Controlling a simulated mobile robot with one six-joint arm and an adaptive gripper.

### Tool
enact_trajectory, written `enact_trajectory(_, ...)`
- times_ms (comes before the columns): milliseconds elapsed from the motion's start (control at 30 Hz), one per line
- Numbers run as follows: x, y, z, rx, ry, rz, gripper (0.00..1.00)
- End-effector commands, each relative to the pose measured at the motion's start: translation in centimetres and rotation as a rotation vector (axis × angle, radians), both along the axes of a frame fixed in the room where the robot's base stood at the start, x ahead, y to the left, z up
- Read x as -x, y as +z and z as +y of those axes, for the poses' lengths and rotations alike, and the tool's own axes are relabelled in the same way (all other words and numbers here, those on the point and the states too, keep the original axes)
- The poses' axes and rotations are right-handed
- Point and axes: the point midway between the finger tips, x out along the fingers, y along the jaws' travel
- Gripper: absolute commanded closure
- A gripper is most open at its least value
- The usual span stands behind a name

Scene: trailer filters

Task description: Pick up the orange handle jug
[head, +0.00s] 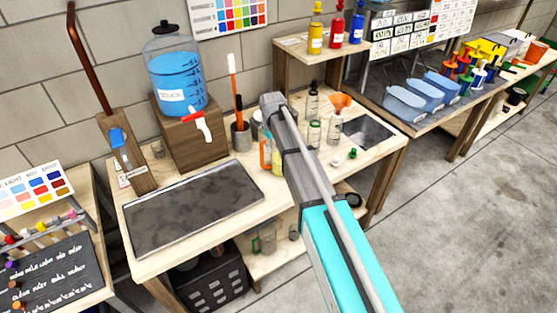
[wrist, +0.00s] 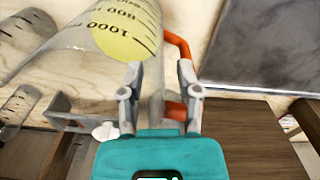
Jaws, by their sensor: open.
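The orange handle jug is a clear measuring jug with black markings and something yellow in it. In the head view its orange handle (head: 264,152) shows left of my arm, which hides most of the jug. In the wrist view the jug's clear wall (wrist: 75,45) fills the upper left, and its orange handle (wrist: 180,46) lies near my right finger, which covers part of it. My gripper (wrist: 160,85) is open, its fingers spread close to the jug and handle. I cannot tell whether they touch.
A dark slab (head: 195,205) lies on the wooden table left of the jug. A blue water dispenser (head: 178,80) stands behind on a wooden block. Several bottles, one with an orange funnel (head: 340,101), stand right of my arm near a sink (head: 368,132).

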Motion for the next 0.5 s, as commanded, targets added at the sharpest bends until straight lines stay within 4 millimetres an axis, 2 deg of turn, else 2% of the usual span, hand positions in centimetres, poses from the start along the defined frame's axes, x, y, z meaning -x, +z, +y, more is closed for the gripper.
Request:
enact_trajectory(33, -0.01, -0.71, 0.01, 0.0, 0.0, 0.0, 0.56)
enact_trajectory(133, -0.01, -1.16, 0.01, 0.0, 0.0, 0.0, 0.56)
enact_trajectory(500, -0.01, -1.34, 0.02, 0.0, 0.0, 0.0, 0.56)
